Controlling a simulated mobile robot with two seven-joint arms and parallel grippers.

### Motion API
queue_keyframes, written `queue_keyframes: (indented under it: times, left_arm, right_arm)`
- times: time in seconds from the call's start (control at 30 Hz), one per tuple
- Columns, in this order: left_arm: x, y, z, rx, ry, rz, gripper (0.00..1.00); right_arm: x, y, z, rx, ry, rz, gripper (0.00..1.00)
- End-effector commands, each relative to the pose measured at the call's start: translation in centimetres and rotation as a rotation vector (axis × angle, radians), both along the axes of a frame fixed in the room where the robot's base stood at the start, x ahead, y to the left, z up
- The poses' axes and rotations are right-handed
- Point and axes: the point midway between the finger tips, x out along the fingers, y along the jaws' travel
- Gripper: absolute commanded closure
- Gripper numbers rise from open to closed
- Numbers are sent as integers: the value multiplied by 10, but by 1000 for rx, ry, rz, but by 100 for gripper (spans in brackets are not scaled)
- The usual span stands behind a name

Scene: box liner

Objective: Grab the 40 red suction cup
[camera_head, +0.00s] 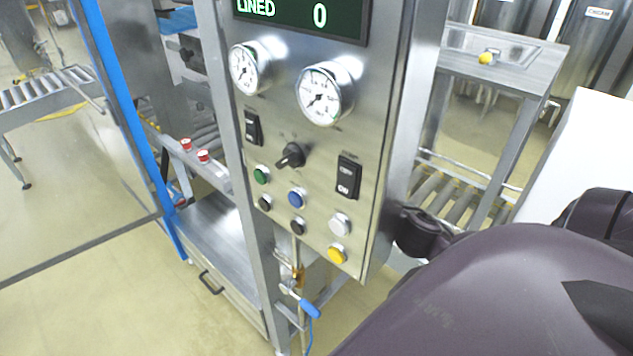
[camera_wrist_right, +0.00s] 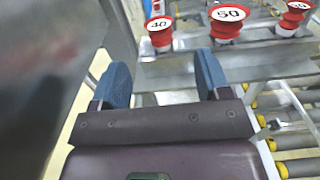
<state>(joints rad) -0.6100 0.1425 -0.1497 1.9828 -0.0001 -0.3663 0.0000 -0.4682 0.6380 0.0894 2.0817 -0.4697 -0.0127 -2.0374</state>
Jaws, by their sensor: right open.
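The red suction cup marked 40 (camera_wrist_right: 160,37) stands upright on a grey metal shelf in the right wrist view, its white label facing up. My right gripper (camera_wrist_right: 162,78) is open, with its two blue fingers spread apart. The 40 cup shows beyond the fingertips, roughly in line with the gap between them, and nothing is held. My left gripper is not in view.
In the head view a steel control panel (camera_head: 325,220) with gauges and buttons stands close to my right arm.

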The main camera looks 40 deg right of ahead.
Motion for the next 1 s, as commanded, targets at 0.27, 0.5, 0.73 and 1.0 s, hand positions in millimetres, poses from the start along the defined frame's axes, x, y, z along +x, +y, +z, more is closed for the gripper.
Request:
queue_keyframes:
  times: [0.27, 0.5, 0.73, 1.0]
  left_arm:
    - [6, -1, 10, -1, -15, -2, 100]
    - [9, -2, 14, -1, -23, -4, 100]
    - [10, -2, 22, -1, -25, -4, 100]
    - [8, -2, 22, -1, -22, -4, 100]
  right_arm:
    - [36, 3, 1, 4, -1, 1, 30]
    - [48, 5, 1, 4, -1, 0, 30]
    - [76, 8, 2, 6, 0, -1, 30]
    - [95, 9, -1, 6, 3, -1, 30]
